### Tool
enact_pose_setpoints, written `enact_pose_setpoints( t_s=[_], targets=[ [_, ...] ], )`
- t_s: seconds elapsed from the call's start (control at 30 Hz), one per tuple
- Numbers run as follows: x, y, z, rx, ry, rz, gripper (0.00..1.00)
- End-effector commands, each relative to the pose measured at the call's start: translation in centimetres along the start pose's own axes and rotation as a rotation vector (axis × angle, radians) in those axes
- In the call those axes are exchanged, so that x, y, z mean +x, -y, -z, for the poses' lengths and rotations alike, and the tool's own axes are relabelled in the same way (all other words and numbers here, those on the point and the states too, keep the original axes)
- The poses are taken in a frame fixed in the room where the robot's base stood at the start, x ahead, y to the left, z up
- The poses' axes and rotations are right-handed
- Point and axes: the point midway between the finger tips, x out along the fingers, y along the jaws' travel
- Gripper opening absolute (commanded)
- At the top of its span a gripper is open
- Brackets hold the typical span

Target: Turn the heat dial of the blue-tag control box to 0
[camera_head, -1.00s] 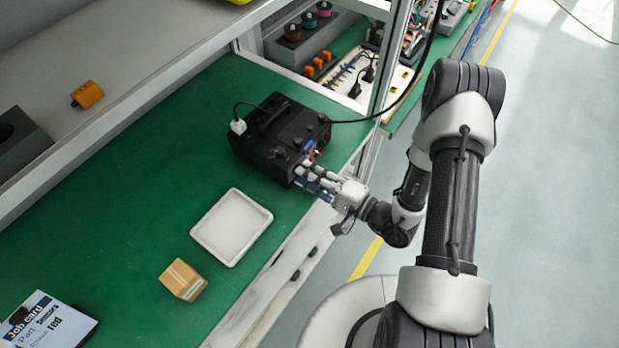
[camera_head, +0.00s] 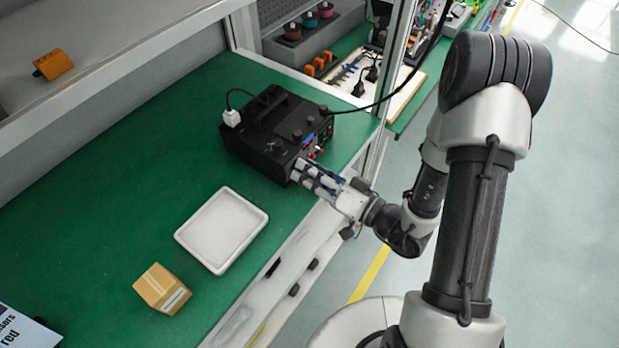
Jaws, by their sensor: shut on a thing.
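The control box (camera_head: 268,137) is a black box with a handle on top. It stands on the green bench top, and a small blue tag (camera_head: 309,139) shows at its right front edge. My gripper (camera_head: 306,174) is at the box's front face, low and near the bench edge. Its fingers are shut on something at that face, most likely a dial. The fingers cover the thing held, so the dial's pointer and scale cannot be read.
A white tray (camera_head: 262,217) and a cardboard box (camera_head: 162,289) stand on the bench nearer the front. A white plug (camera_head: 232,118) and a black cable (camera_head: 372,103) run at the box. A frame post (camera_head: 399,62) stands behind my gripper. Bare green bench lies left.

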Motion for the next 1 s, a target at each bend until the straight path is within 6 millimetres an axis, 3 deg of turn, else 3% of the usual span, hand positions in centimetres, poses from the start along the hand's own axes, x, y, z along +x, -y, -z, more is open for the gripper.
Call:
enact_pose_setpoints(
  t_s=[0.4,1.0],
  targets=[
    [0.00,0.04,0.05,-0.224,-0.013,-0.002,0.00],
    [0.01,0.08,0.10,-0.268,-0.017,-0.001,0.00]
  ],
)
